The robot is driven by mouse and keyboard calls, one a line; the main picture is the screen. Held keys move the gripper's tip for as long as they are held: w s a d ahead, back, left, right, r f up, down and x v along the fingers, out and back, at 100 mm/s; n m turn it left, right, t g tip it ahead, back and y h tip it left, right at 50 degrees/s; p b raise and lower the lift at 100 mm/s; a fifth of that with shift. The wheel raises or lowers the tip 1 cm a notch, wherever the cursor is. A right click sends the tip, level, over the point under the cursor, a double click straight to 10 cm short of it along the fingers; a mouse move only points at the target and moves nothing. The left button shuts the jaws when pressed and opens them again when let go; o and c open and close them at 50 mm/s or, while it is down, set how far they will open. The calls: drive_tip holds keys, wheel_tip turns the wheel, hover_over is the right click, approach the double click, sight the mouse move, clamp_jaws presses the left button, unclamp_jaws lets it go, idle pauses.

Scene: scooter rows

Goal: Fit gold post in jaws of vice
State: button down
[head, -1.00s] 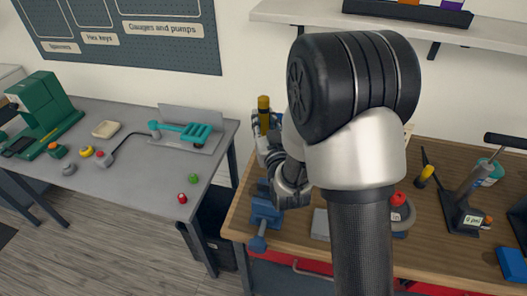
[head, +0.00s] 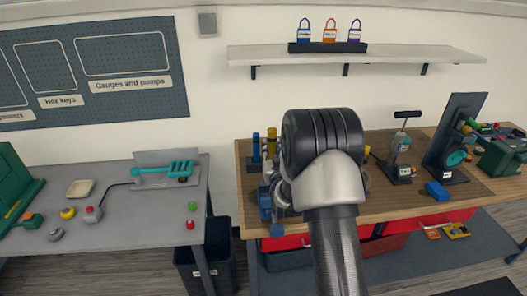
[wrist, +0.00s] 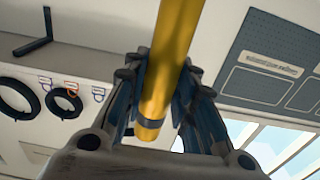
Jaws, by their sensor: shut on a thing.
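The gold post (wrist: 172,65) is held in my gripper (wrist: 165,112), and the fingers close on it from both sides near a dark band. In the wrist view the post extends up past the fingers and out of the frame. In the head view the post (head: 271,151) shows small and roughly upright above the gripper, left of my arm. The blue vice (head: 265,203) is on the front left edge of the wooden bench, just below the gripper. My arm and gripper partly cover it, and its jaws cannot be made out.
Blue posts (head: 256,145) stand at the back left of the wooden bench (head: 395,208). A pump (head: 402,150), a blue block (head: 437,190) and other gear stand to the right. A grey table (head: 130,228) is at left, across a gap holding a dark bin (head: 205,268).

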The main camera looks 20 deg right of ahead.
drive_tip(key=shift+w+d+f, duration=0.2)
drive_tip(key=shift+d+f, duration=0.05)
drive_tip(key=shift+f, duration=0.35)
drive_tip(key=shift+a+f+b, duration=0.1)
drive_tip(key=shift+f+b, duration=1.05)
drive_tip(key=shift+f, duration=1.15)
drive_tip(key=shift+s+f+b, duration=0.1)
drive_tip(key=shift+f+b, duration=0.15)
drive_tip(key=shift+b, duration=1.35)
wheel_tip(320, 180, down, 6)
drive_tip(key=b, duration=0.7)
drive_tip(key=shift+f, duration=0.25)
idle(1.5)
drive_tip(key=c, duration=1.2)
unclamp_jaws()
